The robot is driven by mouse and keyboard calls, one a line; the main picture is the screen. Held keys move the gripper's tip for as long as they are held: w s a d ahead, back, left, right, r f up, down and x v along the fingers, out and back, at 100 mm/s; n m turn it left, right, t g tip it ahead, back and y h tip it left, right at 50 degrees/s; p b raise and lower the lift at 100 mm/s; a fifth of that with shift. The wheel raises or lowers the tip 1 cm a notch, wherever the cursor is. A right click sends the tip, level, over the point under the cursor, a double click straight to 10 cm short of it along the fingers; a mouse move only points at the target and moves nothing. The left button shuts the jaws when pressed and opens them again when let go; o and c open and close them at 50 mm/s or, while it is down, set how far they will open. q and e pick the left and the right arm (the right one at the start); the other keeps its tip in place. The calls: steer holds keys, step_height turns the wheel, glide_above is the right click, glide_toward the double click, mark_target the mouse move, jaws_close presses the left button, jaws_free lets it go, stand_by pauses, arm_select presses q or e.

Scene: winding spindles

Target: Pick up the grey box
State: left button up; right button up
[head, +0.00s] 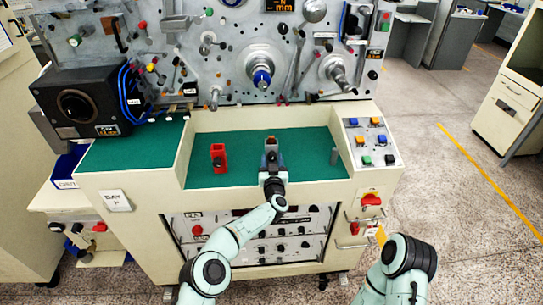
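A grey box (271,146) stands in the green-floored recess of the bench, near its middle. My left gripper (272,162) is right at it, reaching in from the front over the bench edge. The gripper and wrist cover the box's lower part. I cannot tell whether the fingers are closed on it or only around or beside it. My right arm shows at the bottom right, but its gripper is out of view.
A red box (218,157) stands left of the grey box. The button panel (371,142) lies to the right. The spindle panel (220,60) rises behind. A black box (80,103) stands at left.

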arm_select(q)
steer(key=c, duration=0.7)
steer(key=shift+o, duration=0.2)
steer(key=shift+r, duration=0.15)
steer(key=shift+w+r, duration=0.1)
steer(key=shift+r, duration=0.55)
step_height(320, 180, up, 8)
steer(key=shift+r+p, duration=0.1)
steer(key=shift+p, duration=0.2)
step_height(320, 180, up, 10)
steer(key=p, duration=0.2)
steer(key=shift+r, duration=0.2)
arm_select(e)
steer(key=w+r, duration=0.1)
steer(key=w, duration=0.1)
steer(key=w+r, duration=0.1)
steer(key=r, duration=0.1)
steer(key=shift+w+r, duration=0.15)
steer(key=shift+w, duration=0.2)
arm_select(q)
steer(key=shift+f, duration=0.15)
